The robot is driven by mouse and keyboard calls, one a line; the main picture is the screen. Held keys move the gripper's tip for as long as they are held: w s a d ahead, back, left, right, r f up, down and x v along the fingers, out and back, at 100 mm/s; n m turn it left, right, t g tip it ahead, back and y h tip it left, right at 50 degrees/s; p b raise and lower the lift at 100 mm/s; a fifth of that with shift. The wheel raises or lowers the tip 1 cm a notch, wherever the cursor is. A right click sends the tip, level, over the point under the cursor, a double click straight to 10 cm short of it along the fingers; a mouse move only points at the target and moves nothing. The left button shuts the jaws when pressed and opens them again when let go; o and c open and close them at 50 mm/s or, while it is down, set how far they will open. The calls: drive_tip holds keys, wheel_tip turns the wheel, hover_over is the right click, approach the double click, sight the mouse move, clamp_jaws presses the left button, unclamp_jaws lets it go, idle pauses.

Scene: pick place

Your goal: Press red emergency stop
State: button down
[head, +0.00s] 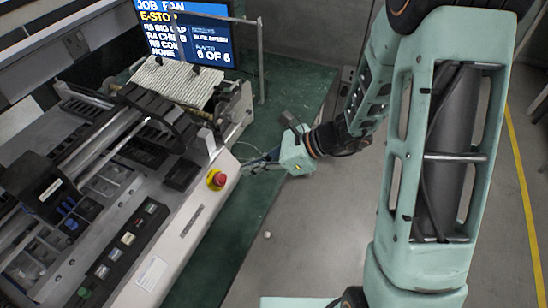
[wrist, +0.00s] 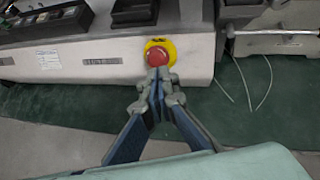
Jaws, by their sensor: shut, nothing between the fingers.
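The red emergency stop (head: 217,179) is a round red button on a yellow base, on the front right corner of the light grey machine panel (head: 185,235). In the wrist view the button (wrist: 158,56) is just beyond my fingertips. My gripper (head: 245,165) is to the right of the button in the head view, pointing towards it. In the wrist view my gripper (wrist: 158,77) is shut and empty, its fingertips overlapping the lower edge of the yellow base in the picture. I cannot tell whether they touch it.
A screen (head: 185,35) behind the machine shows "JOB", "E-STOP" and "0 OF 6". The machine stands on a green surface (head: 205,270). Thin cables (wrist: 240,85) hang to the right of the button.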

drive_tip(key=v, duration=0.6)
drive_tip(key=shift+d+r, duration=0.3)
drive_tip(key=shift+d, duration=0.05)
